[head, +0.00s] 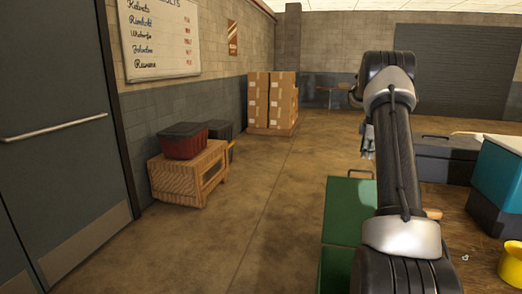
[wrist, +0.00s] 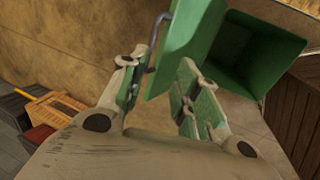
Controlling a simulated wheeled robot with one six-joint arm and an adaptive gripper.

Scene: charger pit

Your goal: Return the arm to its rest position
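My gripper (wrist: 160,82) shows in the wrist view with its two fingers spread apart and nothing held between them. In the head view my arm stands raised at the right, and the gripper is mostly hidden behind it. A green box (wrist: 268,48) with an open, hollow inside is beyond the fingers in the wrist view. Its green lid or panel (wrist: 186,45), with a dark handle (wrist: 157,40), shows close beyond the gap between the fingers; I cannot tell whether they touch. In the head view the green panel (head: 344,212) is left of my arm.
A wooden crate (head: 188,176) bearing a red bin (head: 183,143) stands by the left wall. Stacked cartons (head: 271,99) stand farther back. At the right, a teal case (head: 498,175), a dark toolbox (head: 447,158) and a yellow cup (head: 511,264) crowd a wooden surface. The middle floor is clear.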

